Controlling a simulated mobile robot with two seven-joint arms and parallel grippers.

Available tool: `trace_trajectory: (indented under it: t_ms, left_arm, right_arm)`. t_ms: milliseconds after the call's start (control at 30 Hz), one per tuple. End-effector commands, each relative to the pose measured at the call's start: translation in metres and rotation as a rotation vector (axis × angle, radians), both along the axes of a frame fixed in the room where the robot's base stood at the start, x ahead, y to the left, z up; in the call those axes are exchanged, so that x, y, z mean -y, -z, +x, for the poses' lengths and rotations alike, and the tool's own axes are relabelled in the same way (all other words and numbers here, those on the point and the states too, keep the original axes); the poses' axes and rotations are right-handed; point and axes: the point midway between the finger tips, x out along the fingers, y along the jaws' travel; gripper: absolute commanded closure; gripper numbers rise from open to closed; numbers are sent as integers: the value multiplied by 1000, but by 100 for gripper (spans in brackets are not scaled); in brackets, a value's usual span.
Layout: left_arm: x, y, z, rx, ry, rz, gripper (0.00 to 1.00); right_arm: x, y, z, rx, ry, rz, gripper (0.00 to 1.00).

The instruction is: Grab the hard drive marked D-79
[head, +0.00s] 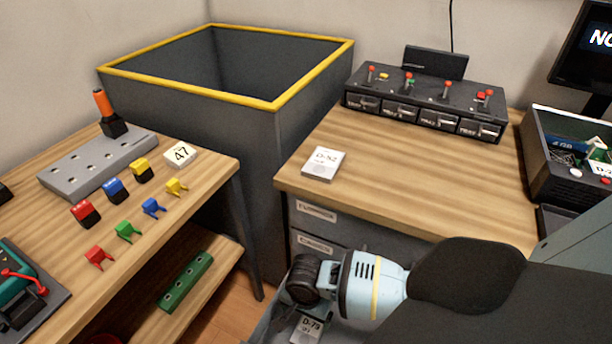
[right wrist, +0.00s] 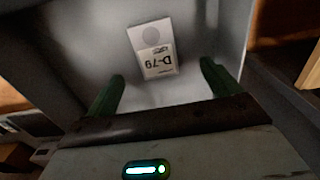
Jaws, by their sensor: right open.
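The hard drive marked D-79 (head: 308,328) is a small pale block with a printed label, lying in an open grey drawer at the bottom of the head view. It also shows in the right wrist view (right wrist: 152,50), label up and lying on the drawer's grey floor. My right gripper (head: 303,291) is above the drawer, close to the drive. In the right wrist view its two dark green fingers (right wrist: 162,72) are apart, and the drive shows between and beyond their tips, not gripped. In the head view my gripper hides part of the drawer. My left gripper is not in view.
Another pale drive (head: 323,164) lies on the right desk (head: 430,190), its label hard to read. A yellow-rimmed bin (head: 190,110) stands between the desks. The drawer walls enclose my right fingers closely.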

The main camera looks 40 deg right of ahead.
Motion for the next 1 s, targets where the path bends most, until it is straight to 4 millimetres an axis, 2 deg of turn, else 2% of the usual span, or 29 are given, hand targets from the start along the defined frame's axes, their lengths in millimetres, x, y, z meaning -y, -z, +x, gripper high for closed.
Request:
trace_trajectory:
  t_ms: [200,433,733,1000]
  left_arm:
    - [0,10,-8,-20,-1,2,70]
    - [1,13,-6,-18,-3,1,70]
    - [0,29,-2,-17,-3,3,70]
    - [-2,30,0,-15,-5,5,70]
  right_arm:
    - [0,22,-1,-2,0,-1,11]
    - [1,29,-2,-1,-1,0,11]
    - [5,70,-8,-3,-1,-1,11]
    - [5,77,-7,0,-1,0,11]
